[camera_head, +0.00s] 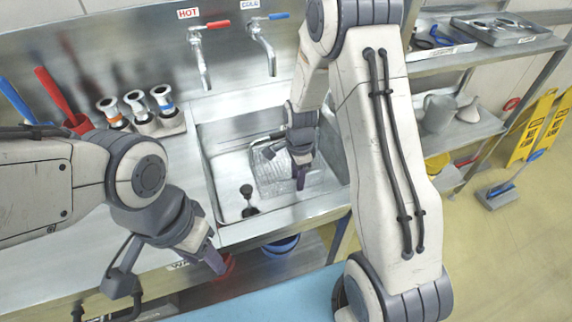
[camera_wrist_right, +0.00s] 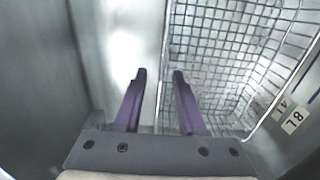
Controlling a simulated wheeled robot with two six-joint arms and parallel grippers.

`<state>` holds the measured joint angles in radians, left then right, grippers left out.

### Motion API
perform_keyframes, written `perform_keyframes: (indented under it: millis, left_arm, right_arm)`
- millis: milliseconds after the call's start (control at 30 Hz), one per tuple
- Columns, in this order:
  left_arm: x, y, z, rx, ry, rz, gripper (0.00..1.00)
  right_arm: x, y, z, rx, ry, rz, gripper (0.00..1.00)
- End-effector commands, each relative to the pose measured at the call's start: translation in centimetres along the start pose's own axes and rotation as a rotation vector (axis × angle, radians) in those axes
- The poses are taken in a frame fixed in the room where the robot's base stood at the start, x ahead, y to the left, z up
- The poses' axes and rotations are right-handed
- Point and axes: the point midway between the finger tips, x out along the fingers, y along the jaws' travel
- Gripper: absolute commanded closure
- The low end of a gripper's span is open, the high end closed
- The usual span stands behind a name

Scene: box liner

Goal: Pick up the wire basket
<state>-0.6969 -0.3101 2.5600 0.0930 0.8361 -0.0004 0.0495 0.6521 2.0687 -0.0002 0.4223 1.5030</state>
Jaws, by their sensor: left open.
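The wire basket (camera_head: 285,168) sits in the steel sink, a rectangular metal mesh basket with a wire rim. In the right wrist view the basket (camera_wrist_right: 225,50) fills the right side. My right gripper (camera_head: 300,178) is over the sink, partly covering the basket. In the wrist view its purple fingers (camera_wrist_right: 159,75) are open, with the basket's near-vertical rim wire running between them; neither finger visibly touches it. My left gripper (camera_head: 217,264) is open and empty in front of the counter's front edge, far from the basket.
The sink (camera_head: 228,208) has a dark plunger-like stopper (camera_head: 247,195) left of the basket. Hot (camera_head: 202,45) and cold taps (camera_head: 262,40) hang above. A shelf (camera_head: 470,130) and yellow floor sign (camera_head: 540,125) are at right.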

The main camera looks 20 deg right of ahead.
Motion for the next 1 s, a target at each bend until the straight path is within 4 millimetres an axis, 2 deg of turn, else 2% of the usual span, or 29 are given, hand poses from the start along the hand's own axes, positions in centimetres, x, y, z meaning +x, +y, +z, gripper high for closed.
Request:
perform_keyframes:
  millis: [133,367,467,500,1000]
  left_arm:
    - [-0.01,0.00,0.00,0.000,0.000,0.000,0.50]
    - [0.00,0.00,0.00,0.000,0.000,0.000,0.50]
    - [0.00,0.00,0.00,0.000,0.000,0.000,0.50]
    - [0.00,0.00,0.00,0.000,0.000,0.000,0.50]
    - [0.00,0.00,0.00,0.000,0.000,0.000,0.50]
  right_arm:
    - [1.38,0.00,0.01,0.000,0.000,0.001,0.60]
    - [1.47,-0.06,0.00,0.000,0.000,-0.002,0.60]
    - [1.46,-0.06,0.00,0.000,0.000,-0.002,0.94]
    - [1.45,-0.06,0.00,0.000,0.000,-0.002,1.00]
    - [1.42,-0.06,0.00,0.000,0.000,-0.002,1.00]
